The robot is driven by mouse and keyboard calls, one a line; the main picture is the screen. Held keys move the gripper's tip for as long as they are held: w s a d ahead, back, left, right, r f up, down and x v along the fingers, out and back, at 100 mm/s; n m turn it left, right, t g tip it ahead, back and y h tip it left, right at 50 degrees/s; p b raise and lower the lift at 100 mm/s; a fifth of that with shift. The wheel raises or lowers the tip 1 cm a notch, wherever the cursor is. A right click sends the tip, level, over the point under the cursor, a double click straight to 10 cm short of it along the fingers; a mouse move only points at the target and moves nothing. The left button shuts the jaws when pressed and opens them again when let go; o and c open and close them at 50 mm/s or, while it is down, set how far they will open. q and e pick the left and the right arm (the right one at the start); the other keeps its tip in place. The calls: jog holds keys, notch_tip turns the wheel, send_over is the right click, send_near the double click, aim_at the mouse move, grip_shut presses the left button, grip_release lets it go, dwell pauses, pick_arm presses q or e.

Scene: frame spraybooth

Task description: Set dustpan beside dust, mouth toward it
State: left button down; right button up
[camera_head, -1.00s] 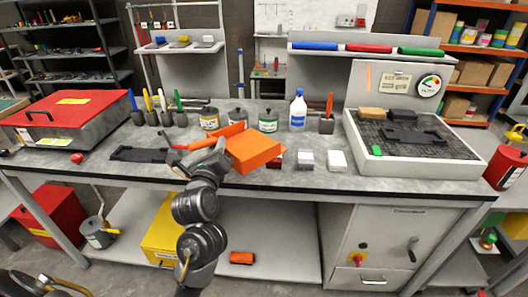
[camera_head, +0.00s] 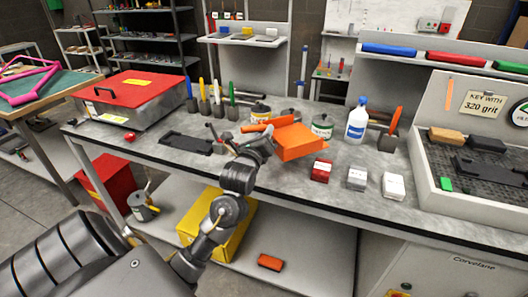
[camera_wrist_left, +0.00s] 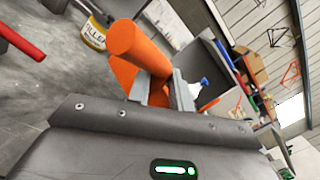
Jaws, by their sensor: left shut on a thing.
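The orange dustpan (camera_head: 300,142) is held above the grey bench top, its pan to the right of my left gripper. My left gripper (camera_head: 262,140) is shut on the dustpan's handle. In the left wrist view the orange handle (camera_wrist_left: 138,44) sits between the fingers (camera_wrist_left: 165,90), and part of the pan shows behind it. The pan is tilted; which way its mouth faces is hard to tell. I cannot make out dust on the bench. My right gripper is not in view.
Cans, a blue-capped bottle (camera_head: 357,122) and holders stand behind. A black flat piece (camera_head: 187,143) lies left.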

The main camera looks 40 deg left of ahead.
pick_arm(q)
jog(key=a+f, duration=0.1)
jog(key=f, duration=0.1)
jog(key=w+a+f, duration=0.1)
jog(key=a+f, duration=0.1)
jog(key=w+a+f, duration=0.1)
jog(key=a+f, duration=0.1)
jog(key=shift+w+a+f, duration=0.1)
jog(key=shift+w, duration=0.15)
jog(key=shift+f+p, duration=0.45)
jog(key=shift+f, duration=1)
jog(key=c, duration=1.3)
grip_release()
jog(key=shift+o, duration=0.2)
jog(key=shift+s, duration=0.1)
